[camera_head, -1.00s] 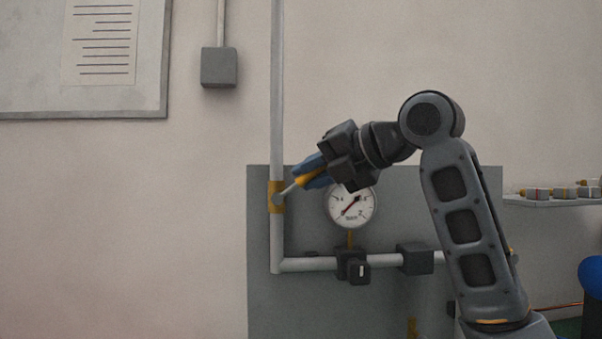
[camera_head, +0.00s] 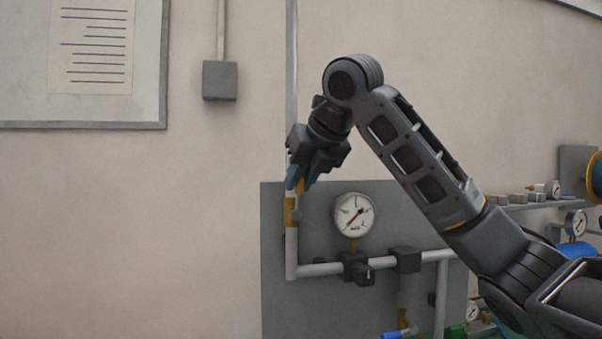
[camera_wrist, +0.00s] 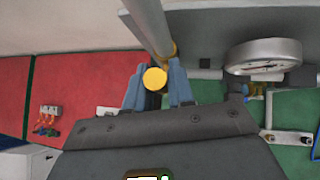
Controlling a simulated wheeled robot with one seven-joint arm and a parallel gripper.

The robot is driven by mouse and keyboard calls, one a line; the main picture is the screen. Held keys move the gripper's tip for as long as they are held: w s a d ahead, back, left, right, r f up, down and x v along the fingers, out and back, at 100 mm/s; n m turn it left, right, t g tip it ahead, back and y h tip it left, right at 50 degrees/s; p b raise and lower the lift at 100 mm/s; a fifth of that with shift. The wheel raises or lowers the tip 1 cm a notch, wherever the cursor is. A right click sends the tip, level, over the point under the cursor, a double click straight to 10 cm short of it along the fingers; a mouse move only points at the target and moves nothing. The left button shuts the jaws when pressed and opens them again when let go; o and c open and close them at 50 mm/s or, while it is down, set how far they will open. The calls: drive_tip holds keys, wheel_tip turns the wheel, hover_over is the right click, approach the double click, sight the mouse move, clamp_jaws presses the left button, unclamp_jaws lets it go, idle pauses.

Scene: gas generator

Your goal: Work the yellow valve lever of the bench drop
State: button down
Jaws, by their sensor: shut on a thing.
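The yellow valve lever (camera_head: 300,186) points nearly straight up along the grey vertical pipe, above the brass-coloured valve body (camera_head: 290,212). My gripper (camera_head: 298,180) comes from above right, with its blue fingers shut on the lever. In the wrist view, the lever's round yellow end (camera_wrist: 155,78) shows between the two blue fingers of my gripper (camera_wrist: 157,90). My fingers hide part of the lever in the head view.
A round pressure gauge (camera_head: 354,215) stands just right of the valve, in front of a grey panel (camera_head: 330,310). A horizontal pipe (camera_head: 320,269) with dark fittings runs below. A grey wall box (camera_head: 220,80) is at upper left.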

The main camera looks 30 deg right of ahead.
drive_tip(key=shift+w+a+h, duration=0.15)
drive_tip(key=shift+a+h, duration=0.15)
drive_tip(key=shift+a, duration=0.05)
drive_tip(key=shift+n, duration=0.3)
drive_tip(key=c, duration=1.1)
unclamp_jaws()
drive_tip(key=shift+o, duration=0.2)
drive_tip(key=b+v, duration=0.1)
drive_tip(key=v, duration=0.6)
drive_tip(key=shift+r, duration=0.35)
drive_tip(key=shift+a, duration=0.15)
drive_tip(key=shift+s, duration=0.25)
